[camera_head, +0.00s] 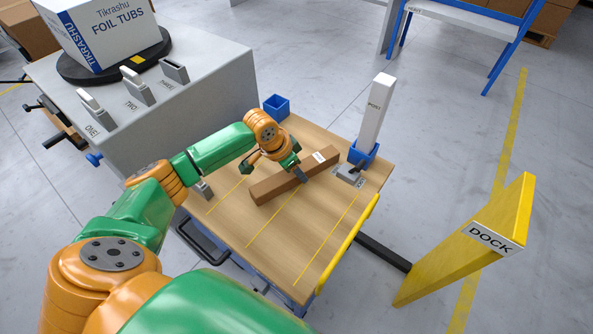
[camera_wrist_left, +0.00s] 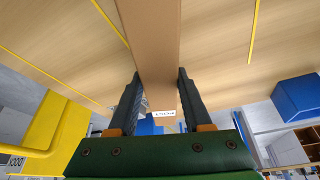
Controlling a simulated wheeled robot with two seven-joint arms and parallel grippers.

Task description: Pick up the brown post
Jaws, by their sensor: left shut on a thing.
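The brown post (camera_head: 275,186) is a long square bar lying level over the wooden tabletop (camera_head: 231,226), with a white label near its right end. I cannot tell whether it touches the wood. My left gripper (camera_head: 300,176) is shut on the brown post near its labelled end. In the left wrist view the post (camera_wrist_left: 152,30) runs between the two dark fingers, and its label shows low between them. The fingers hide part of its sides. My right gripper is not in view.
A white post (camera_head: 375,115) stands upright in a blue socket (camera_head: 363,153) at the table's right. A small blue box (camera_head: 277,106) sits at the back edge. A grey cabinet (camera_head: 190,95) with slots stands left. A yellow DOCK panel (camera_head: 465,245) stands right. The tabletop's front is clear.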

